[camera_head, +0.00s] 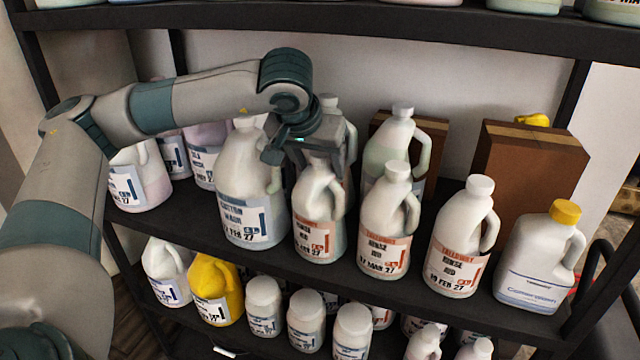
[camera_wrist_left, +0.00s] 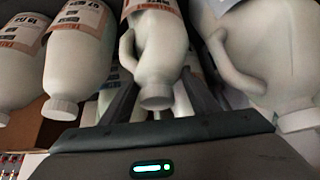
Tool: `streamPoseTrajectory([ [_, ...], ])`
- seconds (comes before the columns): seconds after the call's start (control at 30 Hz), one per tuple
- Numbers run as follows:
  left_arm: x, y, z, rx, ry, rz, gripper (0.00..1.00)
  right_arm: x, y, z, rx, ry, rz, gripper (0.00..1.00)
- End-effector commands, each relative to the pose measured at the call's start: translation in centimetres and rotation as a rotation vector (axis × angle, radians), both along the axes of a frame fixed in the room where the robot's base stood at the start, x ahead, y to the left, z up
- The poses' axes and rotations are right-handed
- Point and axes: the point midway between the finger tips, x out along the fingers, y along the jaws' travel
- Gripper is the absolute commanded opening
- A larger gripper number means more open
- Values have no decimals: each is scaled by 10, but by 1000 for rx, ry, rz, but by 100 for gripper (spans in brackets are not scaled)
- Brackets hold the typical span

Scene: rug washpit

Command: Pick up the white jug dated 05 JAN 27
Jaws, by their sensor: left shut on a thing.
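A white jug (camera_head: 318,212) with an orange-and-white label stands in the front row of the middle shelf. Its date line is small and I can read only the ending 27 with confidence. My left gripper (camera_head: 318,158) comes down over its top and is shut on it. My right gripper is not in view.
A larger white jug (camera_head: 243,190) stands close on the left. Similar orange-labelled jugs (camera_head: 388,225) and (camera_head: 458,245) stand to the right, then a yellow-capped jug (camera_head: 540,260). Brown boxes (camera_head: 525,165) stand behind. The upper shelf (camera_head: 400,38) runs above my arm.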

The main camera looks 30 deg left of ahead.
Motion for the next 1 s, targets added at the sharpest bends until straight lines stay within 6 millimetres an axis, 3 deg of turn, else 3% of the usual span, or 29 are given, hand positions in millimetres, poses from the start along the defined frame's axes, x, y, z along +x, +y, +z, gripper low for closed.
streamPoseTrajectory([
  [0.47, -3, -2, 14, -2, 1, -2, 0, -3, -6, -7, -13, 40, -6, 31],
  [0.67, -29, -8, 13, 0, -2, -3, 0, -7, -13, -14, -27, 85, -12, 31],
  [1.0, -94, -24, 14, 0, -4, -4, 0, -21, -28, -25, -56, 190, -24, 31],
])
